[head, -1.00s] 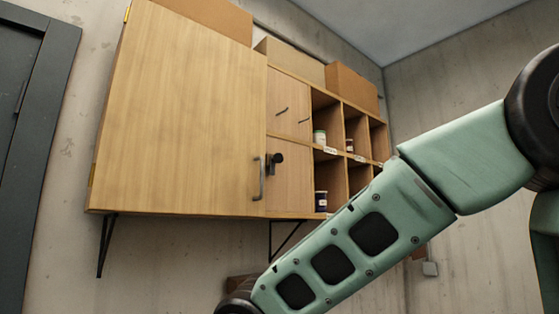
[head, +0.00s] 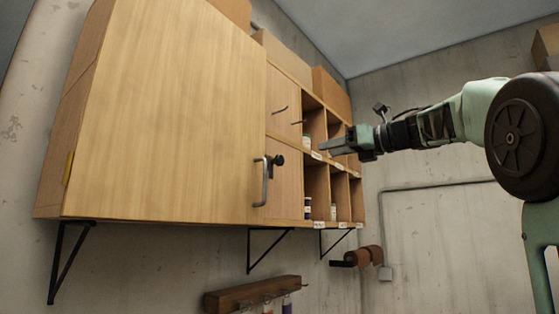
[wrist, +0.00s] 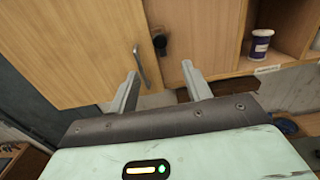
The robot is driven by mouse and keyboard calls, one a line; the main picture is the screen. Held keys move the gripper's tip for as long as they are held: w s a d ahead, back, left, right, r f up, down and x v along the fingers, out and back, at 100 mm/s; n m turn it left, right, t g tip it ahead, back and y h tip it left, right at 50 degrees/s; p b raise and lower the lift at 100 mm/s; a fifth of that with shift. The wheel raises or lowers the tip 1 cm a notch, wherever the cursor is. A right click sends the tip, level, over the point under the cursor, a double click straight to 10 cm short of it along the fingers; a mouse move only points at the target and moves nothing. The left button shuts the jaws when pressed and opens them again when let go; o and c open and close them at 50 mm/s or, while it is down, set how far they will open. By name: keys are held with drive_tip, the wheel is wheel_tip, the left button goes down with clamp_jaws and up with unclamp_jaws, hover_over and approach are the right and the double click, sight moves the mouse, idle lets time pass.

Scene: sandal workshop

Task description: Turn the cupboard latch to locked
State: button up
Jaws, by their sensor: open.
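The wall cupboard has a large wooden door (head: 165,115), which looks closed. A grey bar handle (head: 262,180) is at its right edge. The black cupboard latch (head: 279,160) sits just right of the handle. In the wrist view the latch (wrist: 160,45) is a dark knob beside the handle (wrist: 141,66); whether it is turned to locked cannot be told. My gripper (head: 325,147) is in front of the cubbies, right of the latch in the head view. In the wrist view my gripper (wrist: 160,72) is open and empty, its fingertips below the latch and apart from it.
Open cubbies (head: 317,185) right of the latch hold small jars, including a purple-and-white one (wrist: 261,43). Boxes (head: 330,88) stand on top of the cupboard. Black brackets (head: 262,250) and a wooden rack (head: 252,294) are below. The space before the door is clear.

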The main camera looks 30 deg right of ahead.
sight(282, 159)
drive_tip(key=p+x, duration=0.6)
drive_tip(key=x, duration=0.9)
drive_tip(key=shift+w+a+p, duration=0.1)
drive_tip(key=shift+w+p, duration=0.15)
drive_tip(key=shift+p, duration=0.1)
drive_tip(key=shift+w+a+f, duration=0.1)
drive_tip(key=shift+w+a, duration=0.15)
drive_tip(key=shift+w, duration=0.45)
drive_tip(key=shift+c, duration=0.3)
drive_tip(key=c, duration=0.8)
